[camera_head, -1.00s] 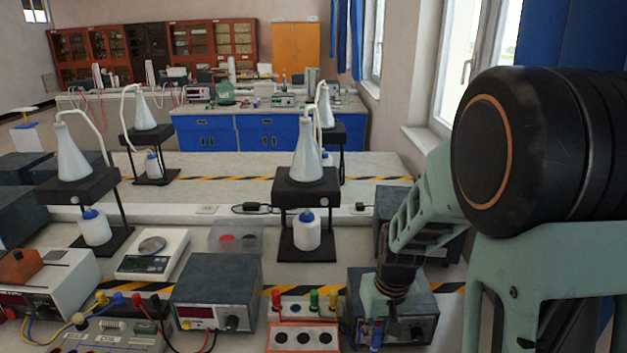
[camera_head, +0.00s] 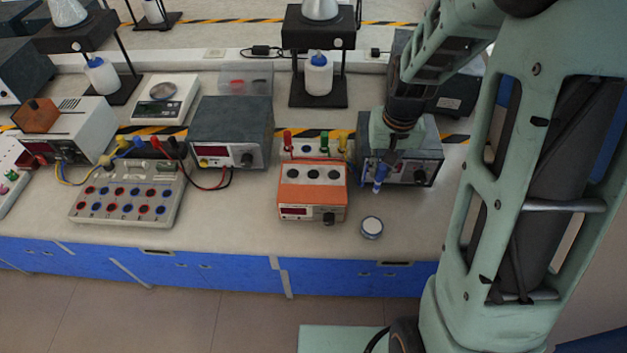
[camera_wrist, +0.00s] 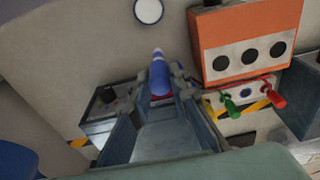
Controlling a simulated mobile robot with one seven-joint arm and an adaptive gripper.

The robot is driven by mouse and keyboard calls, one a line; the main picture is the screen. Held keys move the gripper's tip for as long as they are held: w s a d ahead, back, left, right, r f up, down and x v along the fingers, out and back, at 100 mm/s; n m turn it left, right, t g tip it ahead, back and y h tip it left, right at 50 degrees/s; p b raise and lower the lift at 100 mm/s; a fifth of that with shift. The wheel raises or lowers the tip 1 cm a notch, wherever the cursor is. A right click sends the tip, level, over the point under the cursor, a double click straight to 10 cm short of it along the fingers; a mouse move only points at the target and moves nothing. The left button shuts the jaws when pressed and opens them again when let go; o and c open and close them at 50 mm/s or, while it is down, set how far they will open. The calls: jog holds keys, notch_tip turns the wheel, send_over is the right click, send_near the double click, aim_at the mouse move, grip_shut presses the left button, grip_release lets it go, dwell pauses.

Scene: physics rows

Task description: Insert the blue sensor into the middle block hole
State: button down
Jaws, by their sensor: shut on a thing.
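The blue sensor (camera_head: 379,178) is held upright between the fingertips of my gripper (camera_head: 386,163), in front of the grey box on the right. In the wrist view the sensor (camera_wrist: 158,75) sticks out from between the fingertips (camera_wrist: 162,93). The block (camera_head: 313,198) is orange with a white top and three dark holes in a row. Its middle hole (camera_head: 320,174) looks empty. In the wrist view the block (camera_wrist: 245,32) and its middle hole (camera_wrist: 249,57) are to the right of the sensor, clearly apart from it.
Red (camera_head: 287,141), green (camera_head: 324,142) and yellow (camera_head: 343,146) sensors stand behind the block. A grey box (camera_head: 428,150) is close behind my gripper. A round white-topped disc (camera_head: 371,226) lies near the table's front edge. Another grey instrument (camera_head: 232,120) stands to the left.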

jog(key=w+a+r+m+g+p, duration=0.25)
jog(key=a+m, duration=0.55)
jog(key=m, duration=1)
jog(key=w+a+r+m+g+p, duration=0.1)
jog(key=w+a+r+m+p, duration=0.15)
jog(key=a+m, duration=1.05)
jog(key=d+f+m+b, duration=0.2)
jog(key=d+f+m, duration=0.3)
jog(key=shift+w+f, duration=0.35)
jog(key=shift+w, duration=0.05)
